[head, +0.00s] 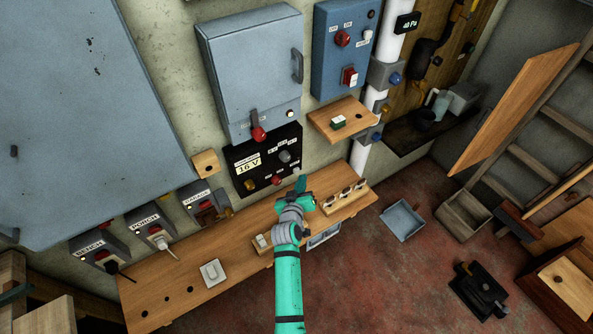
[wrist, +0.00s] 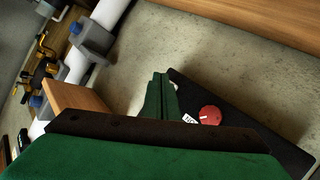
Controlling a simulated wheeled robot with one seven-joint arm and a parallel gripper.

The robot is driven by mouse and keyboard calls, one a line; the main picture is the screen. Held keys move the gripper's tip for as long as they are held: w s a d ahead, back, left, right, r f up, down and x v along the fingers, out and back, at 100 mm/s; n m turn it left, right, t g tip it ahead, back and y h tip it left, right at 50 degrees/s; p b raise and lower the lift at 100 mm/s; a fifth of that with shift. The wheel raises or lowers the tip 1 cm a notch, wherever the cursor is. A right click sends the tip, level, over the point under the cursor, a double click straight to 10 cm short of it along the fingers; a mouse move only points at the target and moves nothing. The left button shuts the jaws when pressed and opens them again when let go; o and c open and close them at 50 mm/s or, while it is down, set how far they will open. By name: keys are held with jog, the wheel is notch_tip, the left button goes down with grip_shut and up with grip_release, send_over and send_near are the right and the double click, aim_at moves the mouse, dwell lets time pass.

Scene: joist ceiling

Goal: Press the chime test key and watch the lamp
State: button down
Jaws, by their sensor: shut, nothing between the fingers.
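A black panel (head: 262,158) with a 16 V display is on the wall above the bench. It carries a red button (head: 276,180), a grey knob, a pale round piece (head: 296,171) and a yellow dome (head: 250,184). I cannot read which part is the chime test key or which is its lamp. My gripper (head: 301,184) is in front of the panel's lower right edge. In the wrist view its green fingers (wrist: 160,80) are shut and empty. A red button (wrist: 210,115) with a small white label shows right of them on the black panel, partly behind my gripper's body.
The bench (head: 160,293) holds a white switch and a rack (head: 345,197). A grey cabinet (head: 245,60) hangs above the panel.

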jog(key=shift+w+a, duration=0.3)
jog(key=shift+w, duration=0.05)
jog(key=shift+w+a, duration=0.2)
jog(key=shift+w, duration=0.2)
dwell(0.8)
jog(key=shift+s+d, duration=0.5)
jog(key=shift+s, duration=0.3)
jog(key=shift+s+d, duration=0.9)
jog(key=shift+s, duration=0.3)
jog(key=shift+s+d, duration=0.9)
jog(key=shift+s, duration=0.3)
